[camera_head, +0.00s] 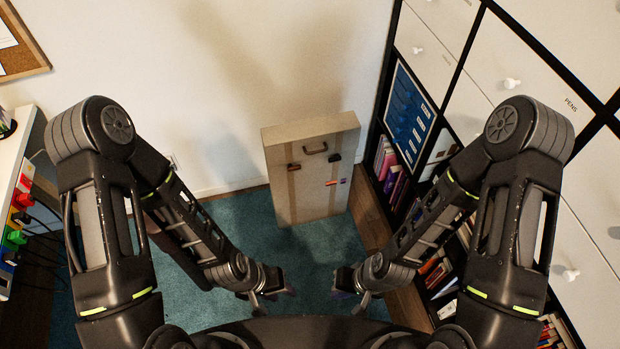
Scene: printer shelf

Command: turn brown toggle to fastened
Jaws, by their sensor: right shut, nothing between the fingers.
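A tan upright case (308,200) stands on the carpet near the wall, with a dark handle (315,149) near its top. A dark brown latch-like piece (294,166) sits left of and below the handle, and another dark one (335,158) sits to the right. I cannot tell which is the brown toggle, or its position. My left gripper (272,290) is low in front of the case, apart from it; its fingers are too small and dark to judge. My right gripper (348,290) is opposite it, shut and empty, also apart from the case.
A small red and purple piece (335,182) is on the case's front. A shelf unit with books (391,172) and white drawers (540,75) stands close on the right. A white desk (18,165) is at the left. Teal carpet (235,220) is clear around the case.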

